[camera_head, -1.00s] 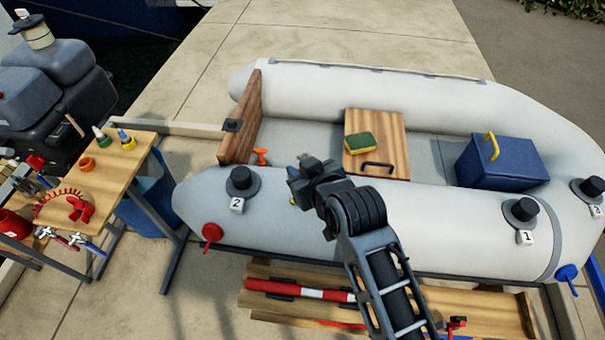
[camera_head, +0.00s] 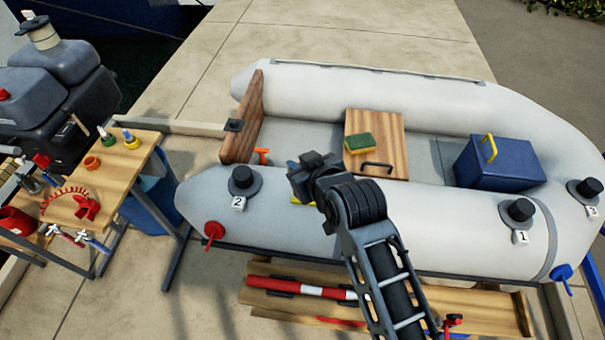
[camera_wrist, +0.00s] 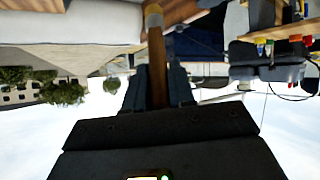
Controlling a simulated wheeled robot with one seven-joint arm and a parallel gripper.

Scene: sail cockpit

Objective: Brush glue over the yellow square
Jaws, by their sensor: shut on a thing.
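My gripper (camera_head: 303,172) is over the near tube of the grey inflatable boat (camera_head: 268,218). It also shows in the wrist view (camera_wrist: 157,70), shut on a brush (camera_wrist: 155,42) with a wooden handle and a pale yellowish end pointing away from the fingers. The brush cannot be made out in the head view. A strip of the yellow square (camera_head: 302,202) shows on the near tube just below my gripper; the rest is hidden by my gripper and arm. Whether the brush touches it, or any glue is on it, I cannot tell.
A black valve with a "2" tag (camera_head: 242,180) stands on the tube left of my gripper. A wooden seat (camera_head: 390,128) bears a green-yellow sponge (camera_head: 358,143). A blue box (camera_head: 497,163) sits to the right. The left workbench (camera_head: 120,165) holds bottles and an orange ring.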

